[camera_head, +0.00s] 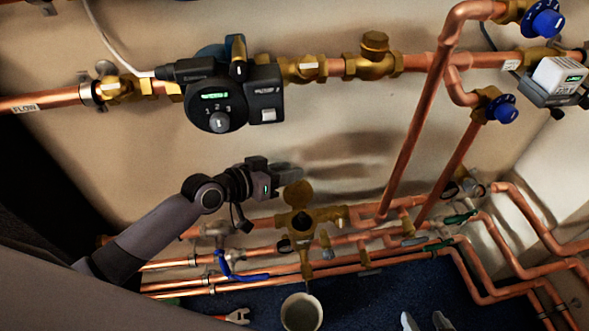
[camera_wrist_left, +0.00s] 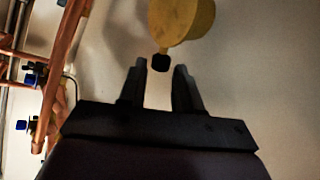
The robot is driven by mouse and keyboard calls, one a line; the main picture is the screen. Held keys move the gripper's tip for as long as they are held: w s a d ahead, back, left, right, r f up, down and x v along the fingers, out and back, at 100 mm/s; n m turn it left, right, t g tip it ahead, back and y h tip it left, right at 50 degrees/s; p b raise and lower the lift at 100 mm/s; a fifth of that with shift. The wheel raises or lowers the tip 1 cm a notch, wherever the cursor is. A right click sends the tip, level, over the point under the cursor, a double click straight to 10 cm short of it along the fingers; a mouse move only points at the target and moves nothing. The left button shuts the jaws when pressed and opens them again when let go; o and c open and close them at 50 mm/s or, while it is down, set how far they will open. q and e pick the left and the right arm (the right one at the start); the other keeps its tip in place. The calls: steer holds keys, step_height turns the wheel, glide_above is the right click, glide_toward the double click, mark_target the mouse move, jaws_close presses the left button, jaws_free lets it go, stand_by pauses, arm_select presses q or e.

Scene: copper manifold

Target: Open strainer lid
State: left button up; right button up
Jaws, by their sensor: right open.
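A brass strainer body (camera_head: 300,222) sits on the lower copper pipework in the head view, with a round brass disc (camera_head: 298,192) on top. I cannot tell for sure whether this disc is the strainer lid. My left gripper (camera_head: 290,175) is just above and left of the disc. In the left wrist view a brass part (camera_wrist_left: 182,20) with a small black knob (camera_wrist_left: 160,62) lies ahead of the fingers. The left gripper (camera_wrist_left: 160,85) is open and empty, the knob just beyond its fingertips.
A pump (camera_head: 220,100) and a capped brass fitting (camera_head: 375,50) sit on the upper pipe. Copper risers (camera_head: 415,135) stand right of the strainer. A blue lever handle (camera_head: 232,270) is at lower left. A bucket (camera_head: 287,312) stands below the strainer. The wall around my left gripper is bare.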

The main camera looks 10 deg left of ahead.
arm_select(q)
steer(key=shift+x, duration=1.5)
